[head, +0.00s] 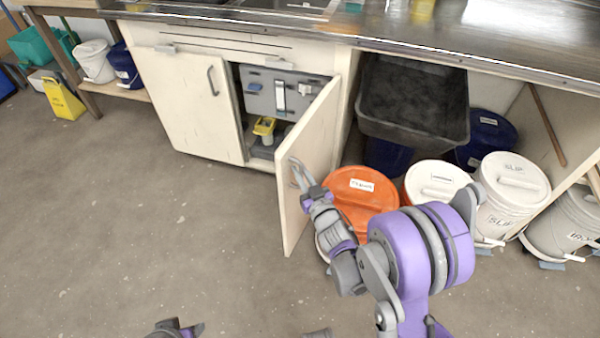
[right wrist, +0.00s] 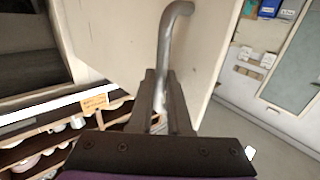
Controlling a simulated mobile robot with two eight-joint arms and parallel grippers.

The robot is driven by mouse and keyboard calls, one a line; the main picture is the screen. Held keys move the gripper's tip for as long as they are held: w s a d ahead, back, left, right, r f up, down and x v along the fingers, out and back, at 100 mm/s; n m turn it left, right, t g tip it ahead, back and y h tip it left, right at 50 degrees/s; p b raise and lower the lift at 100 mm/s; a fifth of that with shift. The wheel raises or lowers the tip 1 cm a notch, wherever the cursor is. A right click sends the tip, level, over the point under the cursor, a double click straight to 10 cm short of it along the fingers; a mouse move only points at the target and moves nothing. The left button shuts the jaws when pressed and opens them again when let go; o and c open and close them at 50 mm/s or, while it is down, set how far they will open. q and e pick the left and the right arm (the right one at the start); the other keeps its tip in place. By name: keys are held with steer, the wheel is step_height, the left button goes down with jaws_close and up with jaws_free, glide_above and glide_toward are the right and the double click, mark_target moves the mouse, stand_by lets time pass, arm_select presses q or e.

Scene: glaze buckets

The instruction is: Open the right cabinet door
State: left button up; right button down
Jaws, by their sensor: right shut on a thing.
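The right cabinet door (head: 312,155) is a cream panel swung well open, standing out from the cabinet into the room. My right gripper (head: 298,181) is at the door's outer face, shut on its metal handle. In the right wrist view the curved grey handle (right wrist: 170,40) rises between the fingers of the right gripper (right wrist: 163,75), with the door panel (right wrist: 115,35) behind. The left cabinet door (head: 189,100) is closed and has its own handle (head: 212,81). Part of my left arm shows at the bottom edge of the head view; its fingertips cannot be made out clearly.
Inside the cabinet are grey panels and a yellow object (head: 264,126). An orange-lidded bucket (head: 362,188) stands close to the right of the door, with white buckets (head: 513,180) farther right. A dark bin (head: 412,100) is under the counter.

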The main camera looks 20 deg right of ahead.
steer(key=shift+d, duration=0.15)
steer(key=c, duration=1.2)
jaws_free()
steer(key=shift+o, duration=0.2)
steer(key=s+d, duration=0.1)
steer(key=s, duration=0.9)
steer(key=shift+s+d, duration=0.2)
steer(key=shift+s, duration=0.1)
